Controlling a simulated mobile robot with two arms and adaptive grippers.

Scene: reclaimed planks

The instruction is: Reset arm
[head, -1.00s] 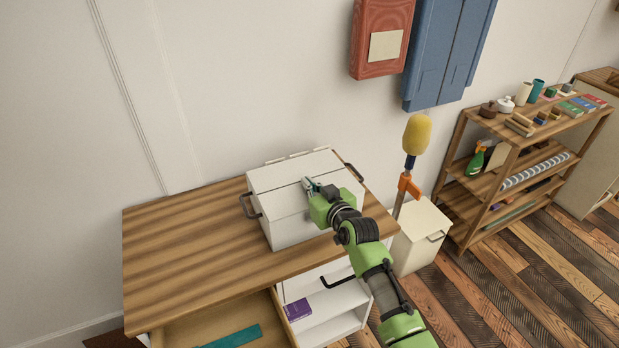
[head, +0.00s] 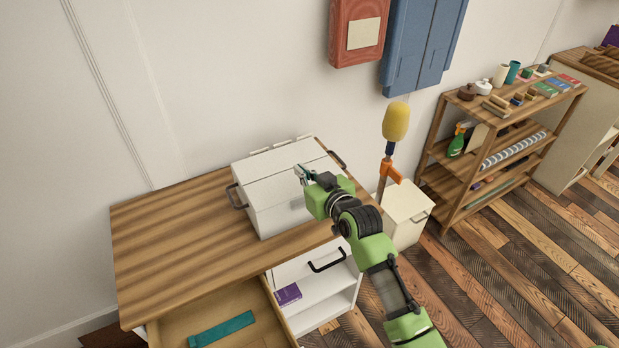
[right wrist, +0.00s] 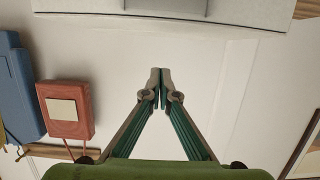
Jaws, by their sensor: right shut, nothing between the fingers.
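My right arm comes up from the lower right in the head view. My right gripper (head: 303,172) is shut and empty, in front of and over the white box (head: 277,203) on the wooden desk. In the right wrist view, the fingertips (right wrist: 160,76) meet with nothing between them, and a pale edge of a box shows at the top. The white box has dark handles at its sides, and its lid looks closed. My left gripper is not in view.
The wooden desk (head: 165,240) has an open drawer (head: 255,310) with a teal item (head: 221,329). An open white compartment (head: 318,312) holds a purple box (head: 287,294). A yellow-headed duster (head: 396,122) stands by a white bin (head: 405,216). A wooden shelf (head: 470,192) is at right. The desk's left side is clear.

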